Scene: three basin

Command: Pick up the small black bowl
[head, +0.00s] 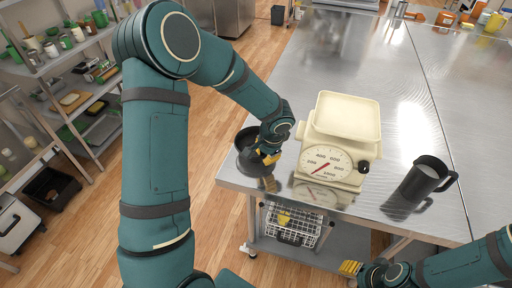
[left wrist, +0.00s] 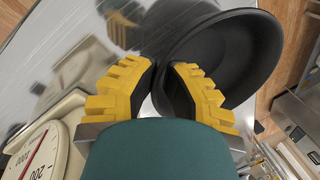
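The small black bowl (head: 246,160) is at the near left corner of the steel table, left of the scale. My left gripper (head: 268,156) is at its right side. In the left wrist view the bowl (left wrist: 235,55) fills the upper right, and the yellow fingertips of my left gripper (left wrist: 163,66) are close together on its rim, one inside and one outside. The bowl looks tilted; I cannot tell whether it is clear of the table. My right gripper (head: 350,267) shows at the bottom of the head view, low and away from the bowl; its opening is unclear.
A cream kitchen scale (head: 340,117) stands right beside my left gripper. A black mug (head: 424,180) stands farther right on the steel table (head: 385,60). A wire basket (head: 290,225) is on the shelf below. Shelves with jars (head: 65,42) stand at the left, across open wooden floor.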

